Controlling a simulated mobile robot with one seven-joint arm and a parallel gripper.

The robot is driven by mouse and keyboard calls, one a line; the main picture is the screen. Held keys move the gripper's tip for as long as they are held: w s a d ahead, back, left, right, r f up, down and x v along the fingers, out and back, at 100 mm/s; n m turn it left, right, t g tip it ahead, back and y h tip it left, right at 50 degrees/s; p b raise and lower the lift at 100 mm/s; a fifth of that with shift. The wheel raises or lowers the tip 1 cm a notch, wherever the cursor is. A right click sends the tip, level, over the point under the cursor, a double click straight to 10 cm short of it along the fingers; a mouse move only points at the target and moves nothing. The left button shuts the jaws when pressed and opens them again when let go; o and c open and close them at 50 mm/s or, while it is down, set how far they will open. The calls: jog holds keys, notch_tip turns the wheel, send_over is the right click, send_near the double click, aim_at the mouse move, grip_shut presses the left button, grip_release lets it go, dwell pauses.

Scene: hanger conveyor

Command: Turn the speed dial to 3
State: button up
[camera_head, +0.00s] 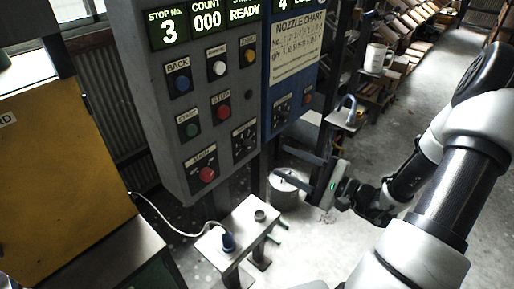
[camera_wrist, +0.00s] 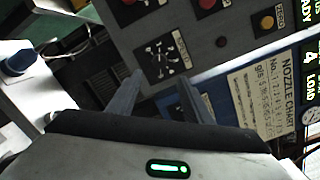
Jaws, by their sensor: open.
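The likely speed dial (camera_head: 244,139) is a dark square plate with light markings, low on the right of the grey control panel. It also shows in the wrist view (camera_wrist: 161,58), turned on its side. My gripper (camera_head: 279,162) is open and empty, to the right of and below the dial in the head view. In the wrist view my gripper (camera_wrist: 161,79) has its two fingers pointing toward the dial plate, with the tips apart. I see no contact with the dial.
Several coloured buttons, including a red one (camera_head: 207,174), sit close to the dial. A blue panel (camera_head: 283,75) with a nozzle chart and another dial (camera_head: 282,110) adjoins at right. A small metal stand (camera_head: 243,228) with a cabled blue plug stands below.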

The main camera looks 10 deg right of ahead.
aim_at(252, 147)
jog(key=x, duration=1)
jog(key=shift+w+a+p, duration=0.1)
jog(key=shift+a+p, duration=0.05)
jog(key=shift+p, duration=0.15)
jog(key=c, duration=1.1)
